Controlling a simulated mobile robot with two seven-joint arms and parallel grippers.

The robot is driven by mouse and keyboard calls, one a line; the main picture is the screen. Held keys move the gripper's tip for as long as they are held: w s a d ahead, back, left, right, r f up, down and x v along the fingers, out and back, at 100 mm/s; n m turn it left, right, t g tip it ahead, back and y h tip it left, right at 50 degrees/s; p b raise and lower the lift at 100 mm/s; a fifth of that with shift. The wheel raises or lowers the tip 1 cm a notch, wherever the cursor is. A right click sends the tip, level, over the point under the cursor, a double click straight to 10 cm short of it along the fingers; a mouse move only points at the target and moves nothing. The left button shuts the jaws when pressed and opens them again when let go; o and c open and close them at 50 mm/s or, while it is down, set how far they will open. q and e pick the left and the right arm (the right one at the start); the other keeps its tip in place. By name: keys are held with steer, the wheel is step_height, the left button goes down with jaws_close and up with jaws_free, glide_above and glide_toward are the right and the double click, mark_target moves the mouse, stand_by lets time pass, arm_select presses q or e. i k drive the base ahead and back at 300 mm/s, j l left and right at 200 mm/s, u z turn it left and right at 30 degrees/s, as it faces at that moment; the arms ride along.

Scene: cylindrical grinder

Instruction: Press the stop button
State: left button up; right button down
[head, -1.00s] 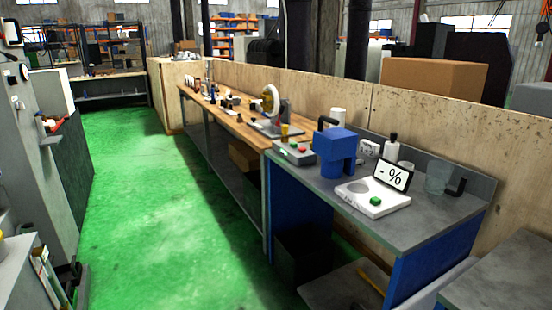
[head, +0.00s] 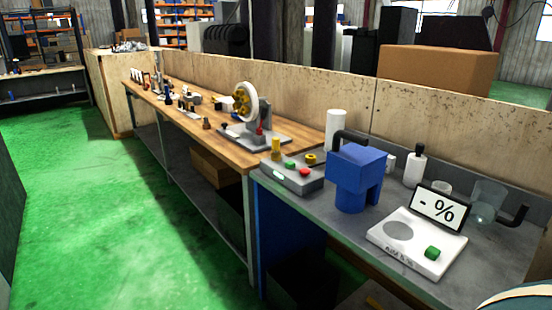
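A grey control box (head: 292,176) sits at the left end of the grey bench top, near the wooden bench. On its top are a red button (head: 305,172), a green button (head: 290,164) and a yellow-and-black knob (head: 311,158). No label on the buttons can be read from here. Neither of my grippers is in view.
A blue machine with a black handle (head: 355,178) stands just right of the control box. The green floor (head: 120,220) at left is free.

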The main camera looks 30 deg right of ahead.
mark_target(305, 172)
steer(key=i+z, duration=0.25)
steer(key=i, duration=0.2)
steer(key=i+j+z, duration=0.25)
steer(key=i, duration=0.2)
steer(key=i+j+z, duration=0.2)
steer(key=i, duration=0.25)
steer(key=i+j+z, duration=0.95)
